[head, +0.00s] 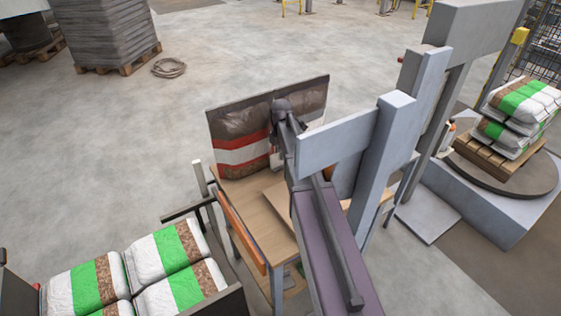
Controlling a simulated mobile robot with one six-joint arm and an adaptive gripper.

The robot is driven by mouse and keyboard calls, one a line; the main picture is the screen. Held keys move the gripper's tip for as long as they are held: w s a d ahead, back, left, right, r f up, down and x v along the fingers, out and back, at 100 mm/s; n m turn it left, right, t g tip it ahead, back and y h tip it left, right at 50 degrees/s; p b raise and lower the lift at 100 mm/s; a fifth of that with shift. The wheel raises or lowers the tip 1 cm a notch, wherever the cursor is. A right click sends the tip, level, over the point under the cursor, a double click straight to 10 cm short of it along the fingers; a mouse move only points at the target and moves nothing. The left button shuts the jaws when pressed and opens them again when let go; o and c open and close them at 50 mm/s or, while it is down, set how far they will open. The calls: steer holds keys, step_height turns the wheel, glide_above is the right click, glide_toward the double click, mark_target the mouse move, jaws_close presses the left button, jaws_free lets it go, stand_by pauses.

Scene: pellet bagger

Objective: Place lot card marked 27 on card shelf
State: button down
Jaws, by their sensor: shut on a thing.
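My arm reaches away over a wooden table, and my gripper (276,150) shows small and dark at its far end, in front of a bag panel with red and white bands (243,150). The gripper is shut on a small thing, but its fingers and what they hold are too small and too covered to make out. I cannot read any number or pick out the lot card marked 27. I cannot make out the card shelf either; grey posts and my arm hide part of the table (268,225).
A grey post and beam (384,140) stand close to the right of my arm. Green and white bags (165,265) lie at the lower left. A pallet of bags (515,115) sits on a turntable (500,170) at right.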

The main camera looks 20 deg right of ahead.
mark_target(281, 164)
steer(key=shift+f+b, duration=1.05)
steer(key=shift+f, duration=0.3)
steer(key=shift+f, duration=0.15)
steer(key=c, duration=0.7)
jaws_free()
step_height(281, 164, up, 8)
steer(key=p, duration=0.7)
steer(key=shift+p, duration=0.3)
steer(key=shift+s+a, duration=0.15)
